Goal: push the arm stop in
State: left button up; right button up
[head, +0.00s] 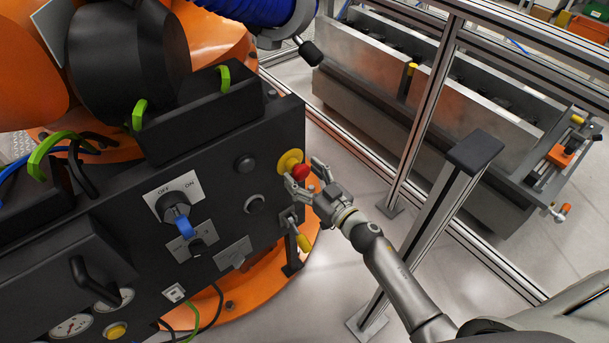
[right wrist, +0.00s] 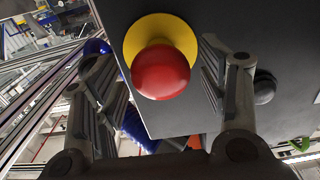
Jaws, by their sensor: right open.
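The arm stop is a red mushroom button (head: 300,171) on a round yellow collar (head: 289,160), near the right edge of the black panel (head: 225,200). The right wrist view shows the red button (right wrist: 160,72) large, in front of its yellow collar (right wrist: 160,38). My right gripper (head: 309,177) is open, with its fingers on either side of the button. In the right wrist view, the open fingers (right wrist: 160,90) flank the red head with a gap on each side. Whether anything touches the button cannot be told. My left gripper is not in view.
The panel also bears an OFF/ON switch with a blue part (head: 180,218), black round knobs (head: 245,163) and a yellow-tipped lever (head: 303,242) just below my gripper. A metal frame post (head: 425,100) stands to the right. Open floor (head: 340,270) shows below my forearm.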

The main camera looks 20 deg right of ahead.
jog(key=c, duration=1.4)
jog(key=shift+p+x, duration=0.35)
jog(key=shift+x, duration=0.45)
jog(key=shift+c, duration=0.2)
jog(key=o, duration=1)
jog(key=shift+r, duration=0.15)
jog(key=o, duration=0.4)
jog(key=shift+w, duration=0.1)
jog(key=shift+o, duration=0.2)
jog(key=v, duration=1.2)
